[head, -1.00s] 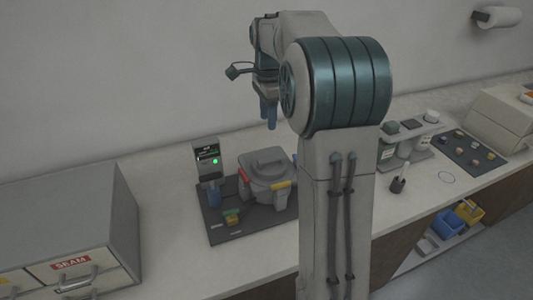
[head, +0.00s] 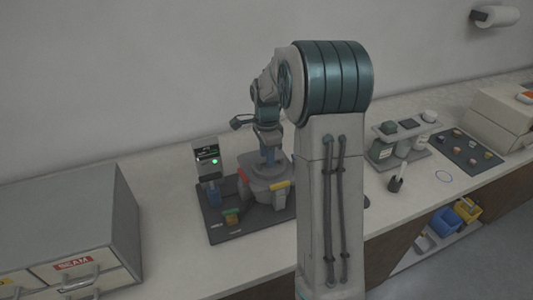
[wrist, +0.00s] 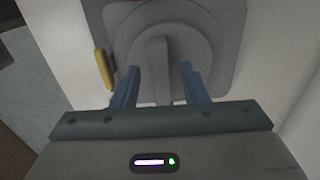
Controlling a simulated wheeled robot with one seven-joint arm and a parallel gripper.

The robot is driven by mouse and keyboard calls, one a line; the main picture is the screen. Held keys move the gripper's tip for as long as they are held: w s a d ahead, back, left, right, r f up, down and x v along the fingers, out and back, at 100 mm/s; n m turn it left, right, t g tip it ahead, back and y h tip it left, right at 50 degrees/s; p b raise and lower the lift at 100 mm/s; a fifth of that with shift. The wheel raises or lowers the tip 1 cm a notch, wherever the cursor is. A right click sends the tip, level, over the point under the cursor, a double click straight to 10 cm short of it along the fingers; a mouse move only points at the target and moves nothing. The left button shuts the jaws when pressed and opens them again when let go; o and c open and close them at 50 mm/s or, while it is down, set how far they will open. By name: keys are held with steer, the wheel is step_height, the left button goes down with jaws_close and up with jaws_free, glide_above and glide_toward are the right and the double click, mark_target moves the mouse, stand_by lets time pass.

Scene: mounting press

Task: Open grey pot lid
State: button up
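The grey pot (head: 259,190) stands on a dark mat on the counter, with a red piece and a yellow piece on its sides. Its grey round lid (wrist: 196,32) lies on top, with a raised bar handle (wrist: 157,72) across it. My gripper (head: 268,158) is over the lid, pointing down. In the wrist view my gripper's two blue fingers (wrist: 159,82) are apart, one on each side of the bar handle, with gaps between. In the head view the fingers partly hide the lid.
A drawer cabinet (head: 75,210) is at left. Jars (head: 382,150) are on the right.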

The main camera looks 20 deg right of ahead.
steer(key=shift+c, duration=0.3)
jaws_close()
steer(key=shift+w+r, duration=0.1)
